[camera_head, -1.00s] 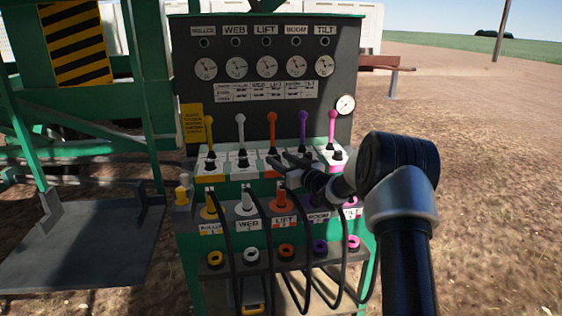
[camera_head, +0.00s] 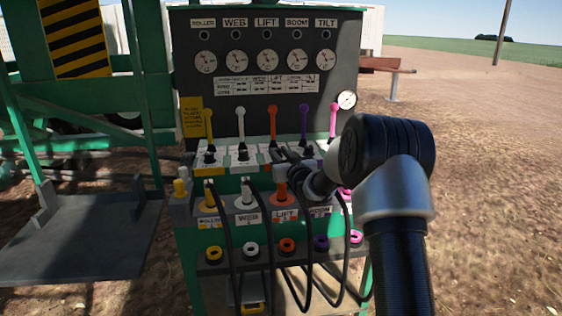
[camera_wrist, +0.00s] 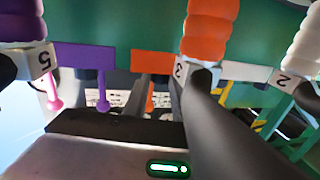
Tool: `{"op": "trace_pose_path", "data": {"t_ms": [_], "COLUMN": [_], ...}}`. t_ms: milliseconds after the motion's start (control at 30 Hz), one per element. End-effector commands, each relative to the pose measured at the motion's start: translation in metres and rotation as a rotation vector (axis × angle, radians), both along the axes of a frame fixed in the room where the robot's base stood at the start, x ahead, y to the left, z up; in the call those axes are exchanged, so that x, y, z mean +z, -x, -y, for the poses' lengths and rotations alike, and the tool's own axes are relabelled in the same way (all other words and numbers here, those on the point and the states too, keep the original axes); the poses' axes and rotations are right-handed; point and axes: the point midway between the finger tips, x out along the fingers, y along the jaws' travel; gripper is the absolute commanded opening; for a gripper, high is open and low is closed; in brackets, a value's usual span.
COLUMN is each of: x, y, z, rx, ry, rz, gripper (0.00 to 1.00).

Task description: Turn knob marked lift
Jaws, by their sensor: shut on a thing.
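The control panel (camera_head: 265,85) has a column marked LIFT with an orange lever (camera_head: 273,122) and an orange hose plug (camera_head: 281,196) below it. The black knob at the foot of this lever is mostly hidden by my gripper (camera_head: 283,157). My gripper reaches in from the right and is shut at that knob; the contact itself is not clearly visible. In the wrist view my gripper (camera_wrist: 148,100) points at the panel, with the orange plug marked 3 (camera_wrist: 208,30) close on the right.
Yellow (camera_head: 209,125), white (camera_head: 241,125), purple (camera_head: 304,120) and pink (camera_head: 333,118) levers stand on either side. Black hoses (camera_head: 270,245) hang below the shelf. Bare ground lies to the right; a grey platform (camera_head: 80,240) is at left.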

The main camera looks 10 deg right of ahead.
Motion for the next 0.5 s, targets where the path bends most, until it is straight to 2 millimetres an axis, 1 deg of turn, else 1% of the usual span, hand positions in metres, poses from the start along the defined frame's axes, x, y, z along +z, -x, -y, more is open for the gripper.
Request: {"op": "trace_pose_path", "data": {"t_ms": [33, 133, 500], "x": [-0.0027, -0.0009, 0.0006], "y": [0.0008, 0.0009, -0.0002], "z": [-0.0058, -0.0090, -0.0140], "rx": [-0.034, -0.112, -0.352], "ry": [0.001, 0.002, 0.002], "rz": [0.000, -0.001, 0.000], "gripper": [0.02, 0.02, 0.02]}}
